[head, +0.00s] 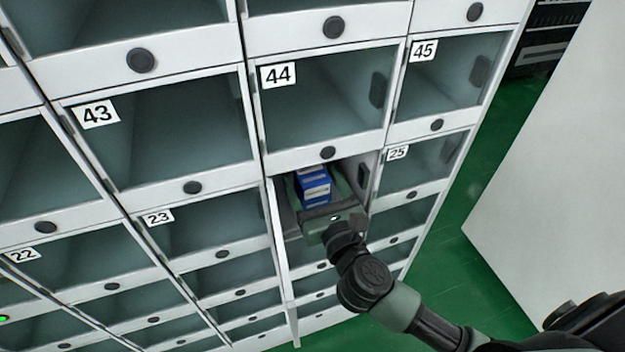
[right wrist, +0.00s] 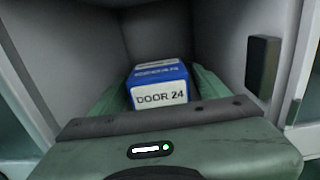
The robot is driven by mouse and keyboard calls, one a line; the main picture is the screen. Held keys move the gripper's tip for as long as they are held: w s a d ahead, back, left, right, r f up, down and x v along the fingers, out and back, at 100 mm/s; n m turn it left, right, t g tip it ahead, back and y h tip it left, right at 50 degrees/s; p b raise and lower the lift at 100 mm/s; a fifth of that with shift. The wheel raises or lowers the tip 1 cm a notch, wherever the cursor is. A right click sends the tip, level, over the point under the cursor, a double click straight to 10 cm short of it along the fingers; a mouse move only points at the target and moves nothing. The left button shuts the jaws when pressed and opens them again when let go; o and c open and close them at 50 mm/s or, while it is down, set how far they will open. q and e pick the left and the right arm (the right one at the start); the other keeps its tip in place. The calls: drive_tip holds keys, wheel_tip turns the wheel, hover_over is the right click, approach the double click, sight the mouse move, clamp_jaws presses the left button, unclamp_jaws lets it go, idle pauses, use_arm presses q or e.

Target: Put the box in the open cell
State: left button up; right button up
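The open cell (head: 363,168) is the one below cell 44 and left of cell 25. Its door (head: 279,240) is swung out on the left. The box (head: 314,186) is blue and white and lies inside this cell. In the right wrist view the box (right wrist: 160,88) carries the label "DOOR 24". My right gripper (head: 316,190) reaches into the cell, its green fingers on either side of the box. Whether the fingers press on the box is not clear, and its underside is hidden. My left gripper is out of view.
Closed glass-fronted cells (head: 325,100) surround the opening. A dark latch (right wrist: 262,66) stands on the cell's right wall. A white panel (head: 560,170) rises at the right, with green floor (head: 455,270) between it and the cabinet.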

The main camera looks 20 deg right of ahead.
drive_tip(key=shift+r, duration=0.1)
drive_tip(key=shift+s, duration=0.15)
drive_tip(key=s+b, duration=0.2)
drive_tip(key=s, duration=0.9)
drive_tip(key=shift+s+d, duration=0.25)
drive_tip(key=shift+s, duration=0.1)
